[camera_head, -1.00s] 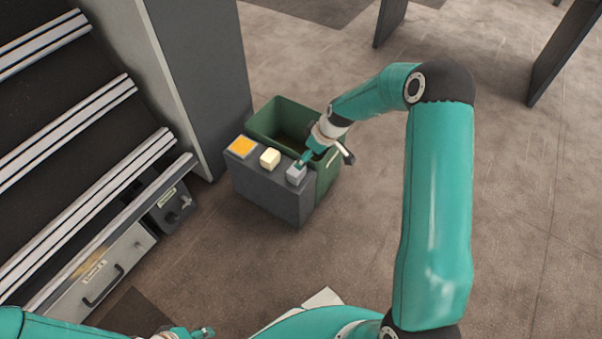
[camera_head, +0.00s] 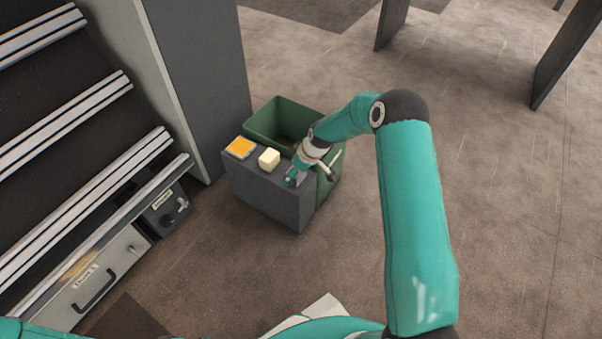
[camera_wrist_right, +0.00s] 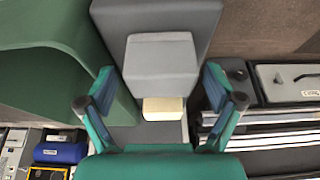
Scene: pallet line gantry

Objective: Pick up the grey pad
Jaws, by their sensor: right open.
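The grey pad (camera_wrist_right: 162,56) is a light grey block on top of the dark grey stand (camera_head: 262,193). In the right wrist view it lies between the two spread fingers of my right gripper (camera_wrist_right: 159,82), with a gap on each side. In the head view my right gripper (camera_head: 292,179) is over the right end of the stand and hides most or all of the pad. It is open and empty. My left gripper is out of view.
A cream block (camera_head: 269,159) and an orange pad (camera_head: 240,147) share the stand top to the left. A green bin (camera_head: 262,122) stands close behind. A grey column (camera_head: 200,85) and a slatted rack are at the left.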

